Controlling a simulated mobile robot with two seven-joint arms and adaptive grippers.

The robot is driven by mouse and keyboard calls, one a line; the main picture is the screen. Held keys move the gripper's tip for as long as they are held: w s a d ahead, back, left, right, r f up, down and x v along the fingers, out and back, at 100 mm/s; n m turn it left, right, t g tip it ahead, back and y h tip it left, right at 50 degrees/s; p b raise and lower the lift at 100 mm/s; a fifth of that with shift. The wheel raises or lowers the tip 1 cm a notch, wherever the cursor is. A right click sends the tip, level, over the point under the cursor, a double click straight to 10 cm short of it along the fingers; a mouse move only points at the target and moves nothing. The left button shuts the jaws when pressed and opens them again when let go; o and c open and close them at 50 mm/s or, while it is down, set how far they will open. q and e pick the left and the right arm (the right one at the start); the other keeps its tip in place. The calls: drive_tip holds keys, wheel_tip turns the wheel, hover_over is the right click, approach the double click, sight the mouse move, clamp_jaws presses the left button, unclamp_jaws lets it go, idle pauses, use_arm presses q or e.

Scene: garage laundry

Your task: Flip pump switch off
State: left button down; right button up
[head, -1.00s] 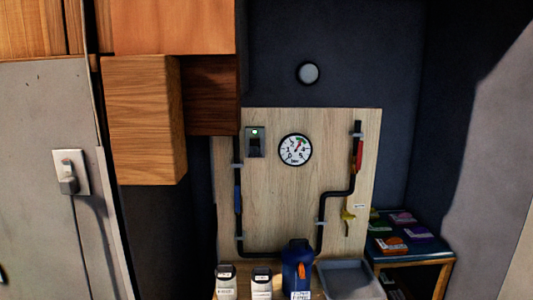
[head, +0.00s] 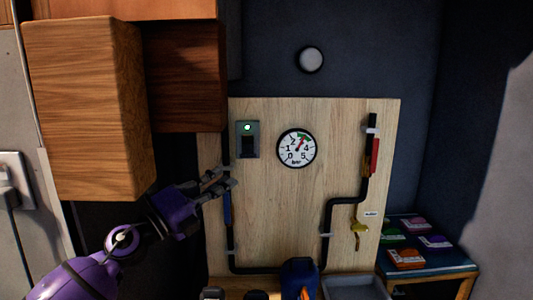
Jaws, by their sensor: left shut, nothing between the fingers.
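The pump switch (head: 247,147) is a dark rocker on a small grey plate with a lit green lamp (head: 247,127) above it. It sits at the upper left of the wooden panel (head: 280,222). My left gripper (head: 228,178), on a purple arm, is below and left of the switch, apart from it, in front of the panel's left edge. It is shut and holds nothing. A pressure gauge (head: 296,148) right of the switch has its red needle pointing up and right. My right gripper is not in view.
Wooden cabinets (head: 85,110) hang at the upper left, close above my left arm. Black pipes (head: 327,215) run along the panel with a red-handled valve (head: 375,155) and a yellow tap (head: 359,235). Below stand a blue bottle (head: 299,278) and a grey tray (head: 355,288).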

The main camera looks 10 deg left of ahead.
sight(250, 152)
use_arm(q)
drive_tip(key=x, duration=0.4)
drive_tip(key=a+x, duration=0.1)
drive_tip(key=x, duration=0.7)
drive_tip(key=shift+w+a+r+p, duration=0.3)
drive_tip(key=shift+w+r+p, duration=0.1)
drive_tip(key=shift+r, duration=0.05)
drive_tip(key=shift+w, duration=0.1)
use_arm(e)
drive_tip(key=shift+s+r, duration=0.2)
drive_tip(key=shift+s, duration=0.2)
use_arm(q)
drive_tip(key=shift+r, duration=0.1)
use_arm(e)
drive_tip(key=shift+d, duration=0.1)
use_arm(q)
drive_tip(key=shift+a, duration=0.1)
